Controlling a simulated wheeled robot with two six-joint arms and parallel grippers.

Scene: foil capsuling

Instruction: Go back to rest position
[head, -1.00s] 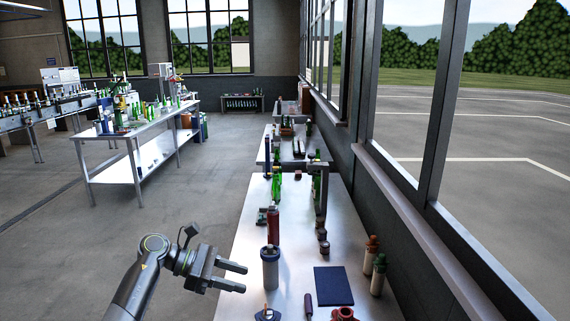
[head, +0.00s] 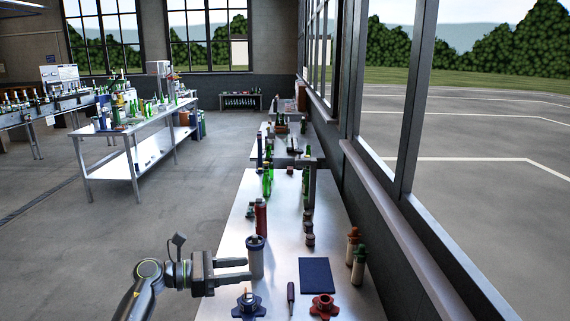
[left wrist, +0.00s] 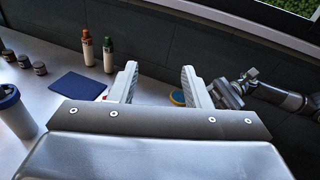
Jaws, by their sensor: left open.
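My left gripper (head: 249,268) is open and empty in the head view. It is at the near left edge of the steel table, its fingers pointing right across the grey canister with a blue rim (head: 255,260). I cannot tell whether it touches the canister. In the left wrist view my left gripper (left wrist: 159,68) has its two pale fingers spread with nothing held between them. The right gripper (left wrist: 228,94) appears at the right of that view, at the end of a dark arm; its jaws are too small to read.
The steel table (head: 275,225) carries a dark blue mat (head: 316,276), a screwdriver (head: 291,292), a red knob-like part (head: 323,306), a blue one (head: 248,305) and a red bottle (head: 261,217). Two capped bottles (head: 352,245) stand by the window wall. Open floor (head: 100,245) lies left.

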